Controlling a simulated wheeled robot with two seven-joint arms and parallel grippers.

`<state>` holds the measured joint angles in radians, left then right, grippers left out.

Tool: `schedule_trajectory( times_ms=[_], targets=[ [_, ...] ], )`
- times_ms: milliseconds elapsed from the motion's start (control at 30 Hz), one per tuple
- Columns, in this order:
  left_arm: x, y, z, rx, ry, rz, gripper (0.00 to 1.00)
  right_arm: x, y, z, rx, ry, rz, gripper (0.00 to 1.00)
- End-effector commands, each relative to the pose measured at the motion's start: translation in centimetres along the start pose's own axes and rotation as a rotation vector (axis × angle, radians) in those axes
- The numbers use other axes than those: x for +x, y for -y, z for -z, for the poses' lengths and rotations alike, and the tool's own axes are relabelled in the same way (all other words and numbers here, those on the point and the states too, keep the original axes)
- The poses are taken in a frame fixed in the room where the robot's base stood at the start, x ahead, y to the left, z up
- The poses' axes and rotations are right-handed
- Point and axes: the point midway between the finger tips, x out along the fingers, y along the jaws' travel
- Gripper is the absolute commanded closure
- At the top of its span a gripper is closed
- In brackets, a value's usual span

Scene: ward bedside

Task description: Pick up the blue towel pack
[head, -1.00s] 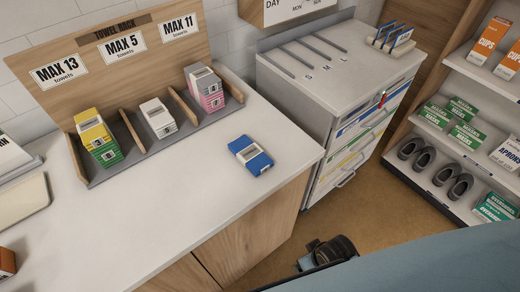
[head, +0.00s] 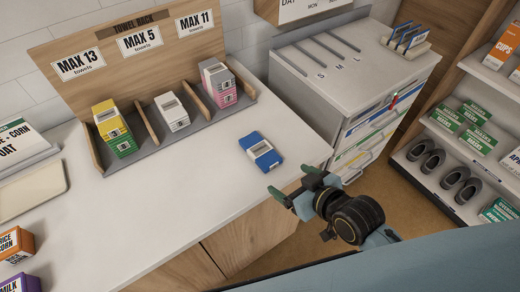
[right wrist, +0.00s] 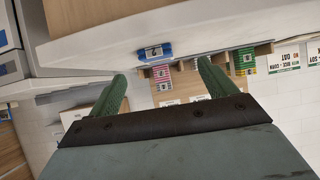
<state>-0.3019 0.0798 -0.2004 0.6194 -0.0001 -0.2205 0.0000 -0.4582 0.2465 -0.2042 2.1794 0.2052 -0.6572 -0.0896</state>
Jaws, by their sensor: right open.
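The blue towel pack (head: 261,151) has a white band and lies flat on the white counter (head: 215,185), near its right front edge. It also shows in the right wrist view (right wrist: 154,53), upside down and beyond the fingertips. My right gripper (head: 289,187) is open and empty, with green fingers, just off the counter's front edge, in front and to the right of the pack and apart from it. Its fingers also show in the right wrist view (right wrist: 160,84). My left gripper is not in view.
A wooden towel rack (head: 106,51) at the back of the counter holds yellow-green, white and pink-grey packs in separate bays. A drawer cabinet (head: 345,90) stands right of the counter. A supply shelf (head: 455,155) is at far right. The counter around the blue pack is clear.

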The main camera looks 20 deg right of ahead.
Motion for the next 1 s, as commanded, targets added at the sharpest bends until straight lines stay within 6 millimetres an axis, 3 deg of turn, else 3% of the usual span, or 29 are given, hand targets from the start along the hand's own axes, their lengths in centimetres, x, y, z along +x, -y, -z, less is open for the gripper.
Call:
schedule_trajectory(
  times_ms=[267, 600, 867, 1000],
  targets=[
    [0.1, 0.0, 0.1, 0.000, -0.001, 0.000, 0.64, 1.7, -0.3, 1.9, -0.008, -0.156, 0.010, 0.16],
    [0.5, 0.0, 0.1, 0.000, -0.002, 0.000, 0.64, 7.8, -0.3, 3.0, -0.007, -0.159, 0.011, 0.16],
    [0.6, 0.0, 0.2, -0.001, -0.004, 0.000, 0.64, 9.7, -0.4, 3.4, -0.009, -0.158, 0.011, 0.16],
    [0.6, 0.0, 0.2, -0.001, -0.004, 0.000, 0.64, 11.6, -0.9, 3.9, -0.009, -0.159, 0.010, 0.16]
  ],
)
